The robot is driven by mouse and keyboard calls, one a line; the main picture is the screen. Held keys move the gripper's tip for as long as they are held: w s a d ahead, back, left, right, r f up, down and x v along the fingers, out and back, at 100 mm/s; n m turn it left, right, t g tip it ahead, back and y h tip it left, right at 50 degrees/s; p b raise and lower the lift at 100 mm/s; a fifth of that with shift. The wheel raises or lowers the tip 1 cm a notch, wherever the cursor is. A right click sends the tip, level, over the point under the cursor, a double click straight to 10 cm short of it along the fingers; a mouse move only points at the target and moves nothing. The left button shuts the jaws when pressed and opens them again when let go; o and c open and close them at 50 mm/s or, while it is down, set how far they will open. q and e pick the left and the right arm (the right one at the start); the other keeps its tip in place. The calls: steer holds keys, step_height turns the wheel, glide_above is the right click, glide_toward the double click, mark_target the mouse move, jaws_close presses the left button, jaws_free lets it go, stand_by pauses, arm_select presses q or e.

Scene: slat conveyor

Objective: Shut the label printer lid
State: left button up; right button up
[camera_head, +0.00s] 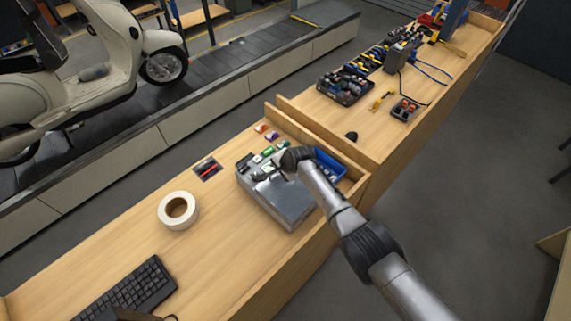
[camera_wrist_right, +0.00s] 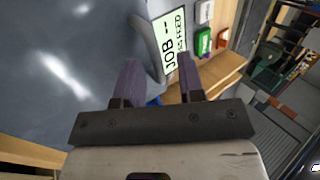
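The label printer (camera_head: 277,203) is a grey box on the wooden bench, with a small display and buttons at its far end. Its grey lid (camera_wrist_right: 60,70) fills the left of the right wrist view and looks roughly flat over the body; I cannot tell whether it is fully shut. The display (camera_wrist_right: 172,40) reads "JOB --" and "FEED". My right gripper (camera_head: 268,174) is at the display end of the printer. In the wrist view its two dark fingers (camera_wrist_right: 159,80) are apart with nothing held between them; contact with the lid cannot be told.
A white tape roll (camera_head: 178,210) and a black keyboard (camera_head: 125,290) lie left of the printer. A blue bin (camera_head: 328,164) stands close behind my right wrist. A raised wooden edge (camera_head: 315,146) borders the bench. A scooter (camera_head: 95,60) stands on the conveyor (camera_head: 225,62).

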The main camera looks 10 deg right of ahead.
steer(key=shift+s+d+r, duration=0.15)
steer(key=shift+s+r, duration=0.05)
steer(key=shift+r, duration=0.2)
steer(key=p+v, duration=0.2)
steer(key=v, duration=0.2)
steer(key=shift+r, duration=0.1)
steer(key=v, duration=0.8)
steer(key=shift+s, duration=0.2)
steer(key=shift+d+r, duration=0.1)
steer(key=shift+r, duration=0.05)
